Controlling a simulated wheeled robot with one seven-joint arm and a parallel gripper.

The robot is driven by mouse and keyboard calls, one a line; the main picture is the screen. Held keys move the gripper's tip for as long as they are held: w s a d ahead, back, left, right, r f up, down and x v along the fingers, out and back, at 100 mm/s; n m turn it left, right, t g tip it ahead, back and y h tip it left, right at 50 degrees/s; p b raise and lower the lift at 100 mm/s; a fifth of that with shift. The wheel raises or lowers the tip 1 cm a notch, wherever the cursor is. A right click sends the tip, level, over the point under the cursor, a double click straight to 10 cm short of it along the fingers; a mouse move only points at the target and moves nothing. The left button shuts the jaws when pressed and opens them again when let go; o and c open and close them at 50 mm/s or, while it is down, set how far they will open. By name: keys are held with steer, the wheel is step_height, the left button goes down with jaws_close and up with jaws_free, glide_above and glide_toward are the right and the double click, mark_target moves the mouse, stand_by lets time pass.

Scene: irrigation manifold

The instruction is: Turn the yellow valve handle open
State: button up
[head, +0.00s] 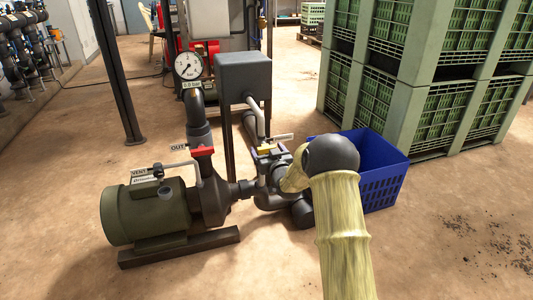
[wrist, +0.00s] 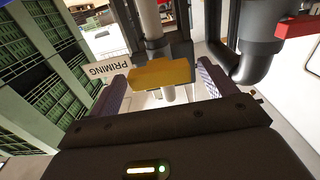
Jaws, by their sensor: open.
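The yellow valve handle (wrist: 163,75) is a short block in the middle of the wrist view, on a grey pipe. It shows small in the head view (head: 265,150), on the piping right of the pump. My gripper (wrist: 161,72) is open, with one purple-grey finger on each side of the handle. Gaps show between the handle and both fingers in the wrist view; I cannot tell how deep the handle sits between them. A white PRIMING tag (wrist: 108,69) is beside the handle. My arm hides part of the piping in the head view.
A green pump (head: 145,212) stands left of the valve, with a red-handled OUT valve (head: 202,151) and a pressure gauge (head: 188,66) above. A grey box (head: 243,78) on posts is behind. A blue crate (head: 385,185) and stacked green crates (head: 405,90) are at right.

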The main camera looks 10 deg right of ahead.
steer(key=shift+w, duration=0.6)
steer(key=shift+a, duration=0.1)
steer(key=c, duration=1)
